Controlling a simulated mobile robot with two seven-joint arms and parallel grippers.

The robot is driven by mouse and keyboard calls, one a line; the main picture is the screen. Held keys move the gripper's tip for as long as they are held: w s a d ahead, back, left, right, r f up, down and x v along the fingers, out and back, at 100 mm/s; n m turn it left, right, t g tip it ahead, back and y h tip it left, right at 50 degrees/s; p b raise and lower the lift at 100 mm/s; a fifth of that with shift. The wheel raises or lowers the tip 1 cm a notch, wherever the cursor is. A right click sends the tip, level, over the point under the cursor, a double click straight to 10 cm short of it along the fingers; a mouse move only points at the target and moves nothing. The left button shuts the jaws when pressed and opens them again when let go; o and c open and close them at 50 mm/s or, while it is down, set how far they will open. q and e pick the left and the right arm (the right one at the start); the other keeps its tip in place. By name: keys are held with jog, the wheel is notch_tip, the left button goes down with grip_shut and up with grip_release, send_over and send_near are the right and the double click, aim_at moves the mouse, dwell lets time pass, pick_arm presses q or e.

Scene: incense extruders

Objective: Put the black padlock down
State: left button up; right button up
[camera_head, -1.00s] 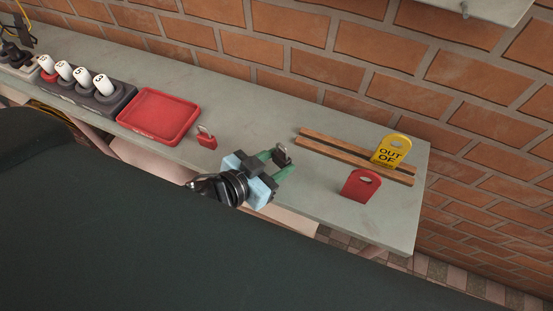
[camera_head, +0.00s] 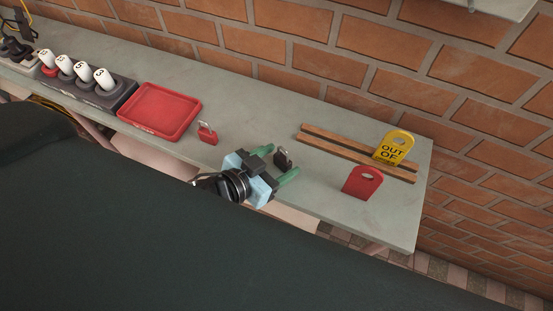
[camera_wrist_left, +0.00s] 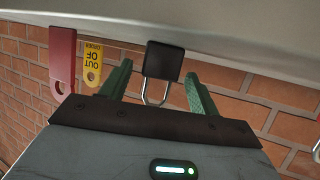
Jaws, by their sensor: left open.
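The black padlock (camera_head: 282,158) stands on the grey bench top, and it also shows in the left wrist view (camera_wrist_left: 164,61) with its shackle toward my gripper's palm. My left gripper (camera_head: 275,163) is open, with one green finger on each side of the padlock. In the left wrist view the open left gripper (camera_wrist_left: 158,88) shows a gap between each finger and the padlock. My right gripper is not in view.
A red padlock (camera_head: 207,134) and a red tray (camera_head: 160,112) lie to the left. A red tag (camera_head: 362,183) stands to the right, near a yellow tag (camera_head: 394,147) on a wooden slotted rack (camera_head: 335,146). A brick wall (camera_head: 300,55) is behind the bench.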

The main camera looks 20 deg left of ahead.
pick_arm(q)
jog(key=shift+r, duration=0.5)
jog(key=shift+s+r, duration=0.2)
jog(key=v, duration=0.5)
jog(key=shift+s+a+f, duration=0.1)
jog(key=p+v, duration=0.3)
jog(key=v, duration=0.3)
jog(key=shift+r, duration=0.25)
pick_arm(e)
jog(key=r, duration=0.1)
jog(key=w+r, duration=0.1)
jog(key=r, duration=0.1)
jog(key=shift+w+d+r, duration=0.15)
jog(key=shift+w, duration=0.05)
pick_arm(q)
jog(key=shift+s, duration=0.1)
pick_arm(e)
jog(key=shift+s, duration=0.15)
pick_arm(q)
jog(key=shift+f, duration=0.1)
